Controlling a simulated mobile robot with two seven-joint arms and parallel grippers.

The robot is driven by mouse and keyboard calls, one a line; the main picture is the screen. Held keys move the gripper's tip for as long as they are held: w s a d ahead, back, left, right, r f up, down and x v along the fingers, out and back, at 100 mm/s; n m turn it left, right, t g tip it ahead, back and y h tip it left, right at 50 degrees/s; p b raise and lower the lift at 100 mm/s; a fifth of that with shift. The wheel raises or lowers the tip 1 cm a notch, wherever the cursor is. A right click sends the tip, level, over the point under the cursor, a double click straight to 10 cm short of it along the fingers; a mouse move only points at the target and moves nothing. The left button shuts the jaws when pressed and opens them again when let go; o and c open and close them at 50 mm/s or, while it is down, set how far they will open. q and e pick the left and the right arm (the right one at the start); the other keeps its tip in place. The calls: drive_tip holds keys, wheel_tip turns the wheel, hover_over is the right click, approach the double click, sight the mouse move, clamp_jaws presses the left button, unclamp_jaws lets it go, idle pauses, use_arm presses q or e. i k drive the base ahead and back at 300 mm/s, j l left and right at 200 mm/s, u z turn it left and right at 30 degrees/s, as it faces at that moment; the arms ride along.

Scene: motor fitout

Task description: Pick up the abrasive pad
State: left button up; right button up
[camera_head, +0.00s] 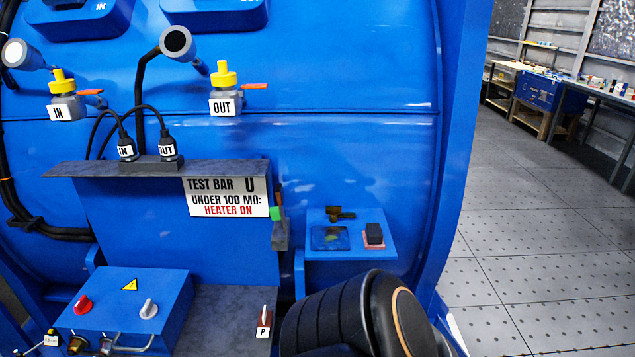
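A dark block on a thin reddish base (374,236) sits on the right part of a small blue shelf (350,254). It looks most like the abrasive pad, though I cannot tell for sure. Left of it on the shelf lies a dark flat square with yellowish marks (330,239). Neither of my grippers is in view. A thick black rounded part with an orange ring, likely my own arm, fills the bottom centre just below the shelf.
A blue control box (125,305) with red and white knobs stands at lower left. A sign (227,198) and a green-handled tool (277,222) are left of the shelf. Valves marked IN and OUT are above. Open tiled floor (550,240) and workbenches (545,95) are at right.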

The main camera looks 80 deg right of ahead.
sight(372, 236)
drive_tip(key=z, duration=2.9)
